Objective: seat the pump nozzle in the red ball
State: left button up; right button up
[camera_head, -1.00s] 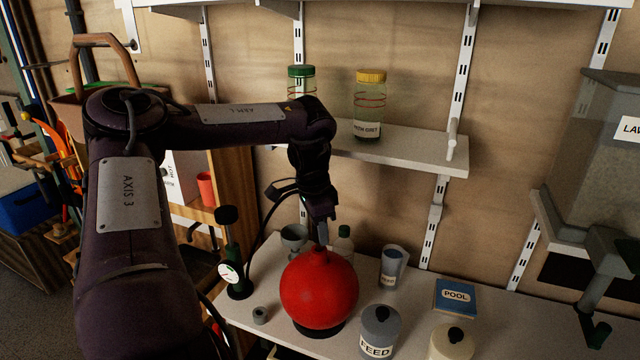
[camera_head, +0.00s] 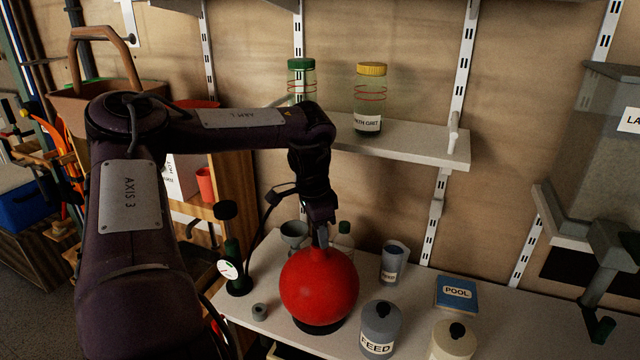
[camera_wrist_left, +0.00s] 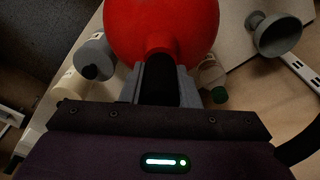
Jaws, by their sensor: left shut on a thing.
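The red ball (camera_head: 319,290) sits on a dark ring on the white bench, its neck pointing up. My left gripper (camera_head: 322,236) is directly above the neck, pointing down. In the left wrist view my left gripper (camera_wrist_left: 159,75) is shut on a dark piece, the pump nozzle (camera_wrist_left: 160,82), whose far end meets the neck of the red ball (camera_wrist_left: 165,25). Whether the nozzle tip is inside the neck is hidden. The green hand pump (camera_head: 234,255) with a white gauge stands left of the ball, and its dark hose runs up to my gripper. My right gripper is not in view.
A grey FEED bottle (camera_head: 380,330), a cream bottle (camera_head: 452,343), a clear cup (camera_head: 394,263) and a blue POOL box (camera_head: 456,293) stand right of the ball. A grey funnel (camera_head: 294,234) is behind it. A shelf (camera_head: 410,147) with jars is above.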

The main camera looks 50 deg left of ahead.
pick_arm(q)
jog(key=o, duration=1.1)
jog(key=shift+c, duration=0.2)
jog(key=r, duration=0.5)
jog(key=s+r, duration=0.1)
jog(key=r, duration=0.1)
jog(key=shift+a+r+b, duration=0.1)
jog(key=shift+r+b, duration=0.25)
jog(key=shift+b, duration=0.05)
